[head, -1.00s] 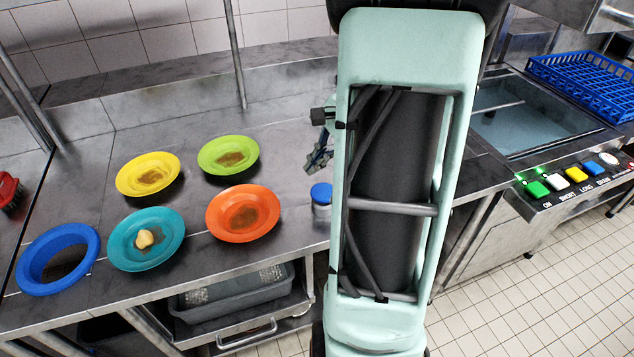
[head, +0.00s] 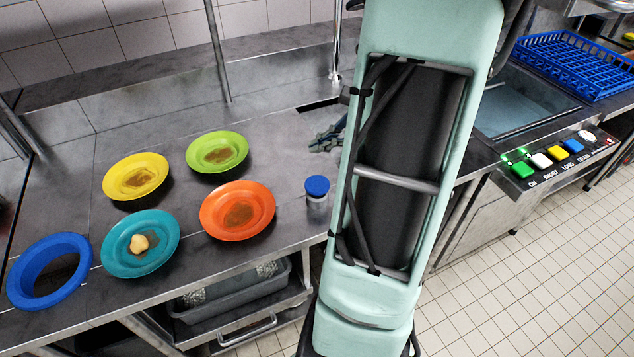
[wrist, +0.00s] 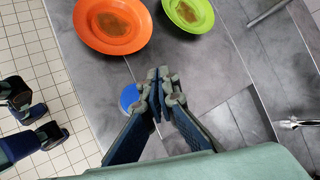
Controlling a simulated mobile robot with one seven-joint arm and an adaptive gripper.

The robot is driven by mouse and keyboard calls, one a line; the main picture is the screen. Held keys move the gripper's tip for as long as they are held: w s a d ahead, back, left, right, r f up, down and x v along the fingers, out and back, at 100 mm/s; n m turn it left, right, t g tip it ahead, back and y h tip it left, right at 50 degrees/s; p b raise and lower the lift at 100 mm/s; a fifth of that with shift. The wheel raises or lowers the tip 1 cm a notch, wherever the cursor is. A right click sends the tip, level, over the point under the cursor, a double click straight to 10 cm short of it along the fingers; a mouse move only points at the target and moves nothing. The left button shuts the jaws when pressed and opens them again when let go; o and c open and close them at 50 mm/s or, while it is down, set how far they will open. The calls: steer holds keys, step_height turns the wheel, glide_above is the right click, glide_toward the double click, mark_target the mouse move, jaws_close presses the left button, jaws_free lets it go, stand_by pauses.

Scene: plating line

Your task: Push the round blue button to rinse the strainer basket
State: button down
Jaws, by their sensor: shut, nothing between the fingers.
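A small upright cylinder with a round blue top (head: 317,187) stands on the metal counter near its front edge, right of the orange plate. Its blue top also shows in the wrist view (wrist: 129,97), just left of my gripper (wrist: 160,76). My gripper is shut and empty, with its fingertips pointing toward the plates. In the head view my gripper (head: 328,138) shows behind the blue top, partly hidden by my arm. I cannot make out a strainer basket for certain.
Orange (head: 237,210), green (head: 217,150), yellow (head: 135,175) and teal (head: 140,243) soiled plates lie on the counter, with a blue ring (head: 50,270) at left. A sink with a blue rack (head: 572,62) stands at right. A grey tub (head: 230,303) sits below.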

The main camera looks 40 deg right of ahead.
mark_target(313, 182)
steer(key=shift+f+b, duration=3.45)
steer(key=shift+f, duration=1)
steer(key=shift+f+b, duration=0.4)
steer(key=shift+b, duration=0.05)
steer(key=shift+f+b, duration=0.75)
steer(key=shift+f, duration=0.05)
steer(key=shift+r, duration=0.1)
steer(key=shift+r+p, duration=0.9)
steer(key=shift+r, duration=0.25)
steer(key=shift+r+p, duration=1.8)
steer(key=shift+r, duration=0.75)
